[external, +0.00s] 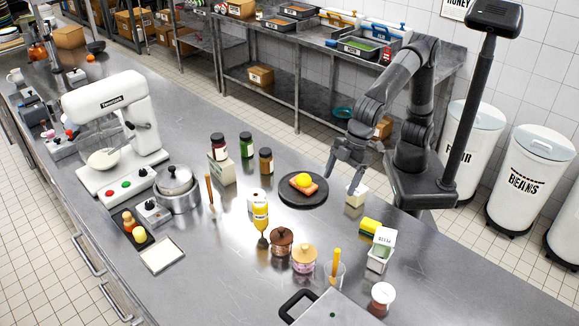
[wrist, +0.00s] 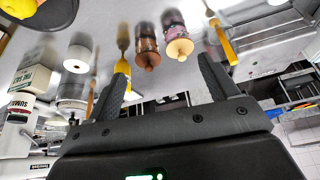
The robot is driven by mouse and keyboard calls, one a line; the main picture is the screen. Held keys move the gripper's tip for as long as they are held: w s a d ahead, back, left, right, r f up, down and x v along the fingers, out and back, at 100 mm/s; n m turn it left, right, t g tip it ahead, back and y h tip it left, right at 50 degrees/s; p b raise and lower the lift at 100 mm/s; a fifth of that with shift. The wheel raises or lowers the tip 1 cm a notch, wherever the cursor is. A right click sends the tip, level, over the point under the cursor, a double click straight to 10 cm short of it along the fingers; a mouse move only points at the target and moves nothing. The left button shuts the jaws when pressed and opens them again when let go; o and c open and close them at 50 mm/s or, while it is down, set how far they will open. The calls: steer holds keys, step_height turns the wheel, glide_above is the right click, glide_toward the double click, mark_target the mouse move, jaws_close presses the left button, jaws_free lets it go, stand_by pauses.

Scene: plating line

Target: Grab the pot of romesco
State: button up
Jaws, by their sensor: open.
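Two small lidded glass pots stand side by side on the steel counter. One has a dark brown lid and brown-red contents (external: 281,243); the other has a tan lid and pinkish contents (external: 304,260). I cannot read a label to tell which is romesco. In the wrist view the brown pot (wrist: 147,45) and the tan-lidded pot (wrist: 177,37) show beyond and between my fingers. My gripper (external: 341,183) is open and empty, above the counter behind the pots, beside the dark plate. It also shows in the wrist view (wrist: 163,70).
A dark plate with food (external: 292,200) lies behind.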

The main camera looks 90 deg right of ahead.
steer(key=s+a+f+n, duration=0.1)
steer(key=s+a+f, duration=0.1)
steer(key=a, duration=0.3)
steer(key=s+a+f, duration=0.2)
steer(key=s+a, duration=0.1)
steer(key=a, duration=0.3)
steer(key=n+g, duration=0.1)
steer(key=n, duration=0.1)
glide_toward(384, 291)
steer(key=x, duration=1)
steer(key=shift+a, duration=0.1)
steer(key=shift+c, duration=0.5)
steer(key=c, duration=0.8)
